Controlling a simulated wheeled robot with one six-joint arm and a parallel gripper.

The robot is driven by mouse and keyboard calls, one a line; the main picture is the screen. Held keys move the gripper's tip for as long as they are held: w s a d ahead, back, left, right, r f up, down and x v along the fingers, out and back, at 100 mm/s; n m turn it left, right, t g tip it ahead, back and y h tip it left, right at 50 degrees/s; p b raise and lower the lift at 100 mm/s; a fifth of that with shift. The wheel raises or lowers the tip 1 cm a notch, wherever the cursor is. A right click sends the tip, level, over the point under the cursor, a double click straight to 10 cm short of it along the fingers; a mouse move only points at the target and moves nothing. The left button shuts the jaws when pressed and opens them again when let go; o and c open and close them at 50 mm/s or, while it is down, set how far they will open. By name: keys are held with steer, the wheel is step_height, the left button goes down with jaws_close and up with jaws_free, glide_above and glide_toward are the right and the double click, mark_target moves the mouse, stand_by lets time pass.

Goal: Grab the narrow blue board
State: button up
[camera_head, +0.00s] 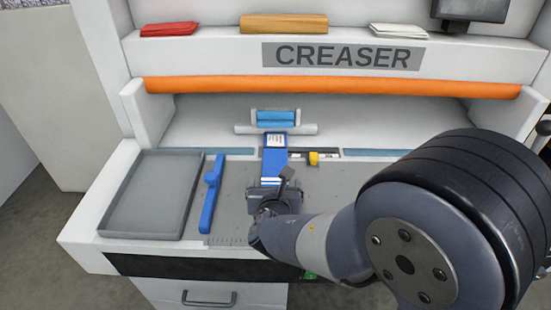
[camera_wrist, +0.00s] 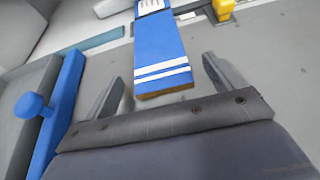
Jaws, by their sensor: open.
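The narrow blue board (camera_head: 274,158) lies on the grey bed of the creaser, its length running from the rollers toward me. It has a white label at its far end and two white stripes near its close end; it also shows in the wrist view (camera_wrist: 161,48). My gripper (camera_head: 273,189) is at the board's near end. In the wrist view my gripper (camera_wrist: 162,70) is open, with one finger on each side of the board's near end and gaps on both sides. I cannot tell the height of the fingers over the board.
A blue bar with a knob (camera_head: 210,200) lies left of my gripper, beside an empty grey tray (camera_head: 148,195). Blue rollers (camera_head: 276,118) stand behind the board. A yellow piece (camera_head: 314,158) sits close to its right. An orange bar (camera_head: 330,87) spans the machine above.

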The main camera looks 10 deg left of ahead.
steer(key=shift+x, duration=1.05)
steer(key=shift+c, duration=0.6)
steer(key=c, duration=1)
steer(key=shift+c, duration=0.2)
steer(key=shift+s+r, duration=0.1)
